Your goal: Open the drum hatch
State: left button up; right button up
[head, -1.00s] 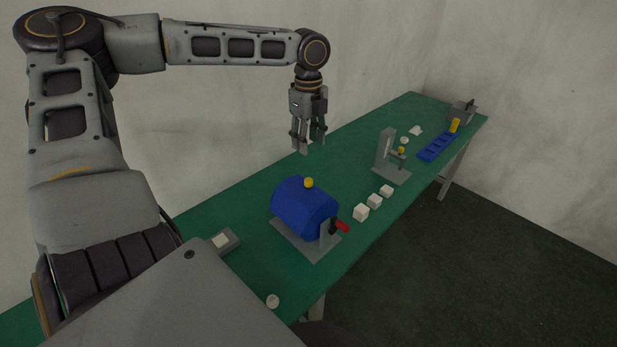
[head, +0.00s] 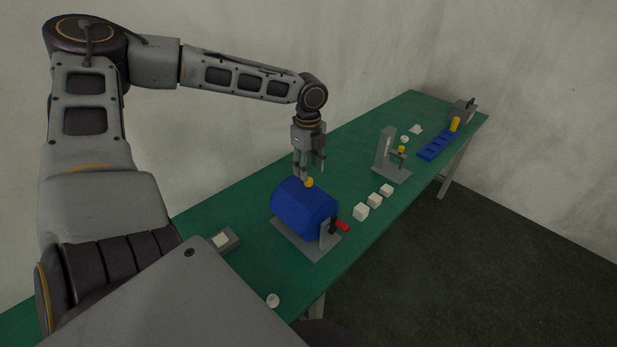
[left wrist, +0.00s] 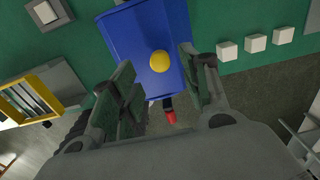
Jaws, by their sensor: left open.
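The blue drum (head: 300,213) lies on a grey stand on the green table, with a yellow knob (head: 309,182) on its top. A red-handled crank (head: 342,226) sticks out at its right end. My left gripper (head: 309,176) points down just above the drum, close to the knob. In the left wrist view my left gripper (left wrist: 160,90) is open, and the knob (left wrist: 160,62) shows between and beyond its fingers on the blue drum (left wrist: 150,30). I cannot tell whether a finger touches the knob. The hatch outline is not clear. My right gripper is not in view.
White cubes (head: 374,201) stand in a row right of the drum. Beyond are a grey pad printer (head: 385,153) and a blue slotted tray (head: 437,146). A grey block with a pale top (head: 222,241) lies left of the drum. The table's front edge is close by.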

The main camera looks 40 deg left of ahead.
aim_at(304, 187)
pick_arm(q)
jog(key=shift+f, duration=2.2)
grip_shut()
